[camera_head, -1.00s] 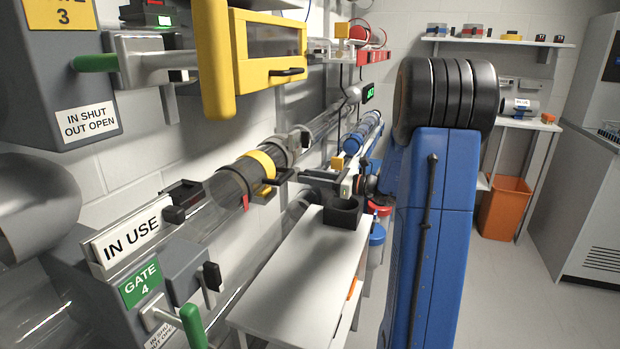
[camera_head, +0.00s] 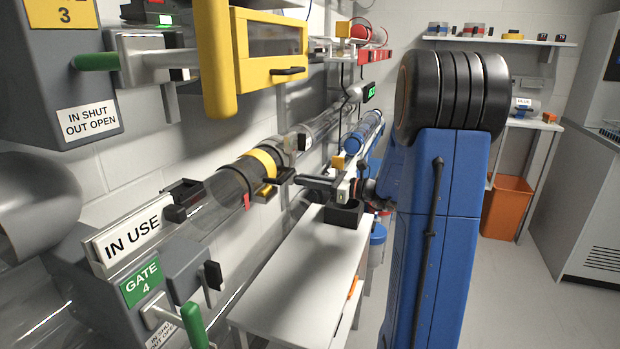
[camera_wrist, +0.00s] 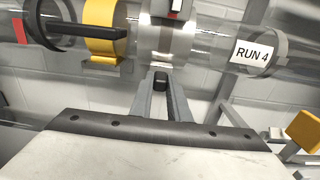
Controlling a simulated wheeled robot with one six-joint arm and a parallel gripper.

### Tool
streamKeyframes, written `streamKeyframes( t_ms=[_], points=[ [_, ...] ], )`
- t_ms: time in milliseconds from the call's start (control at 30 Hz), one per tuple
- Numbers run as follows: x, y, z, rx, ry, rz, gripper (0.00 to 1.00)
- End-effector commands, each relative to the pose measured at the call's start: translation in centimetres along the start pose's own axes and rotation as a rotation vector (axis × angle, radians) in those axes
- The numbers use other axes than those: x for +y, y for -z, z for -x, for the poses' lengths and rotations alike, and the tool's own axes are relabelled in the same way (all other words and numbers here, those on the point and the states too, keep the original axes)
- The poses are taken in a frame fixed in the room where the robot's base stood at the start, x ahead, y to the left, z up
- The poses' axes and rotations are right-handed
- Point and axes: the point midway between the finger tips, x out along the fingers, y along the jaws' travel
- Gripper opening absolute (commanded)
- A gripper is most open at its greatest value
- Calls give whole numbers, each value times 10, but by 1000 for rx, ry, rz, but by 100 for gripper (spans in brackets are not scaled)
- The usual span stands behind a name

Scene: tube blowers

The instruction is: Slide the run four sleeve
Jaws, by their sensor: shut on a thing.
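The clear run four tube crosses the top of the wrist view, with a RUN 4 label (camera_wrist: 252,54) at right. My gripper (camera_wrist: 160,84) is below the tube and shut on a small black knob (camera_wrist: 160,76), in front of a shiny band (camera_wrist: 168,42) on the tube. I cannot tell how the knob joins the sleeve. A yellow collar (camera_wrist: 101,38) with a black handle (camera_wrist: 85,31) sits to the left, and it also shows in the head view (camera_head: 264,160). A red marker (camera_wrist: 19,30) is further left.
A white table (camera_head: 300,270) stands below the tube, with a black holder (camera_head: 343,215) at its far end. An IN USE sign (camera_head: 133,240) and the gate 4 box (camera_head: 140,285) are at the near left. A yellow-framed box (camera_head: 270,55) is above. An orange bin (camera_head: 507,207) stands at right.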

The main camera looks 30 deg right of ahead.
Motion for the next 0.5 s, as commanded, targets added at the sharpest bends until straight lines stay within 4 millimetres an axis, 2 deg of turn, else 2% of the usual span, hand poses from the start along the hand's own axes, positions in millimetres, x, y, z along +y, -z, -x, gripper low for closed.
streamKeyframes(
  t_ms=[100,333,367,400,433,500],
  points=[
    [9,0,0,0,-1,0,0],
    [10,0,0,0,-4,-1,0],
    [11,0,0,0,-5,-1,20],
    [11,1,0,0,-5,-2,30],
    [11,1,0,0,-5,-1,34],
    [10,0,0,0,-4,-1,34]
  ],
)
